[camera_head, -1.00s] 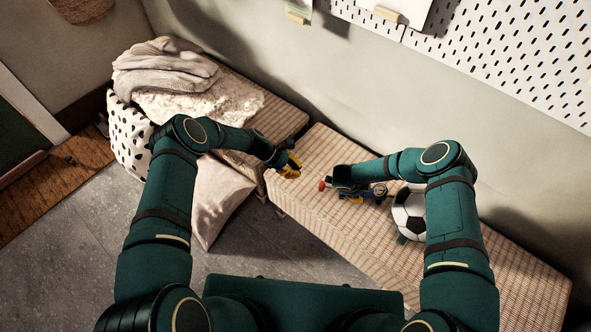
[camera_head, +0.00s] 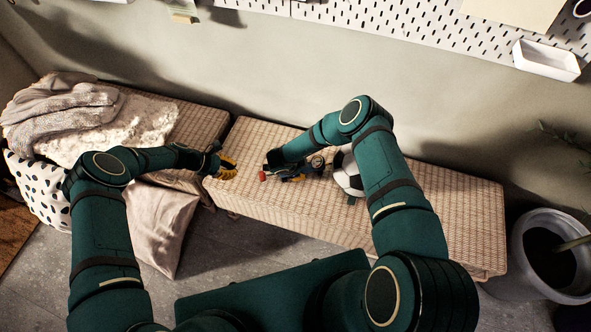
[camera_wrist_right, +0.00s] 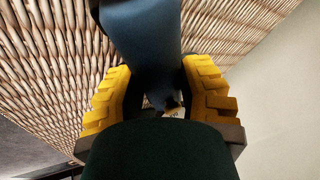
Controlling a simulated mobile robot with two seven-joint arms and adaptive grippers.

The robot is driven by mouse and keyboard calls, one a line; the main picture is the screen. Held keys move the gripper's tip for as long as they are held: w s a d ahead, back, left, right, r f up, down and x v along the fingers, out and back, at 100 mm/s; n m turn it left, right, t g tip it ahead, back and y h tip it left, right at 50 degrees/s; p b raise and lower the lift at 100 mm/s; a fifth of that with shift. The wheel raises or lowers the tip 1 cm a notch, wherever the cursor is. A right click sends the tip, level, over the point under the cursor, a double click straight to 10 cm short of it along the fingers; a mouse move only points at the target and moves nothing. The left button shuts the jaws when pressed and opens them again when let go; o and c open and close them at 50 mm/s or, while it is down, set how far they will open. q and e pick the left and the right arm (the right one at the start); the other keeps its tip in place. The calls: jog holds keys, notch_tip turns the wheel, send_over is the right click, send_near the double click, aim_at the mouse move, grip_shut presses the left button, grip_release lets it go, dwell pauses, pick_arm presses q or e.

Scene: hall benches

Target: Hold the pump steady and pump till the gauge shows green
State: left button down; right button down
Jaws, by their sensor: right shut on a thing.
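The pump lies low on the wicker bench, largely hidden by my right gripper and forearm. Its dark blue barrel (camera_wrist_right: 145,45) runs between the yellow fingers of my right gripper (camera_wrist_right: 158,75), which is shut on it. In the head view a red end piece (camera_head: 263,176) shows left of this gripper. A small round part that looks like the gauge (camera_head: 317,162) shows to its right, too small to read. My left gripper (camera_head: 228,168), with yellow fingers, is over the bench's left end, apart from the red piece; its opening is unclear.
A black-and-white ball (camera_head: 347,174) rests on the wicker bench (camera_head: 440,205) right of the pump. Blankets (camera_head: 70,105) and a cushion (camera_head: 160,222) lie at left. A grey pot (camera_head: 525,225) stands off the bench's right end. The bench's right part is clear.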

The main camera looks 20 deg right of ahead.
jog(key=c, duration=0.6)
grip_release()
jog(key=v, duration=1.2)
jog(key=shift+a, duration=0.15)
